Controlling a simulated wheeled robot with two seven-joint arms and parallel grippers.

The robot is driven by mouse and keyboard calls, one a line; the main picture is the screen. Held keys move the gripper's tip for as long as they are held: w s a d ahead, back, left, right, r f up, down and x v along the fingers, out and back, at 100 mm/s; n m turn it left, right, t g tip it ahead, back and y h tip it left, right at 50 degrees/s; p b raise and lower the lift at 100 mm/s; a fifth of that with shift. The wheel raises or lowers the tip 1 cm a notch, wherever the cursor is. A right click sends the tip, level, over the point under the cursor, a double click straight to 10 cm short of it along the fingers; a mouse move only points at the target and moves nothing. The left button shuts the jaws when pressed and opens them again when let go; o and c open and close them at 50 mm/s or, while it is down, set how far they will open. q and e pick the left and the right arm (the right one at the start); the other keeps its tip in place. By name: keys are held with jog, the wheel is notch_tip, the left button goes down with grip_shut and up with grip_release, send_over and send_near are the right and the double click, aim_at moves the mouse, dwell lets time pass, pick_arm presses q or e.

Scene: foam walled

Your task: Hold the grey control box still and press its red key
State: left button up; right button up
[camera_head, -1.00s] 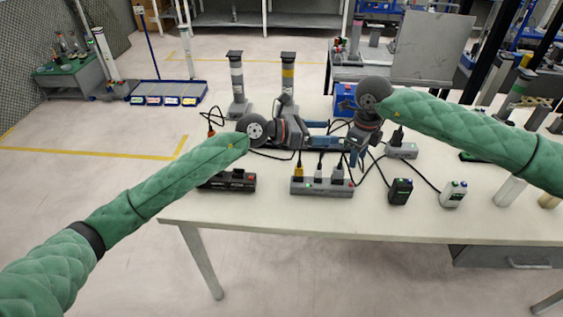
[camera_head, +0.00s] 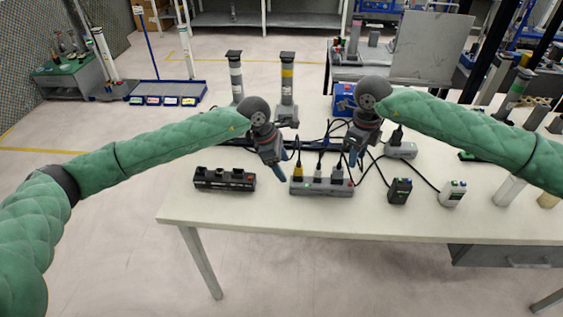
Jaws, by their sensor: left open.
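A long grey box (camera_head: 322,189) lies on the table, with several plugs or raised parts along its top, a green light and a small red key near its right end. I cannot tell for certain that it is the control box. My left gripper (camera_head: 280,170) is open, pointing down just behind and above the box's left end, apart from it as far as I can see. My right gripper (camera_head: 354,157) points down above and behind the box's right end. Its fingers overlap in view, so its opening is unclear. Neither gripper visibly holds anything.
A black strip (camera_head: 224,180) lies left of the grey box. A black device (camera_head: 399,192) and a white device (camera_head: 452,195) stand to the right. A grey block (camera_head: 401,151) and cables lie behind. The table (camera_head: 330,222) is clear in front.

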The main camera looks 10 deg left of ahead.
aim_at(291, 180)
pick_arm(q)
jog(key=shift+x, duration=3.45)
jog(key=c, duration=1)
jog(key=shift+c, duration=1)
pick_arm(e)
jog(key=shift+c, duration=0.7)
grip_shut()
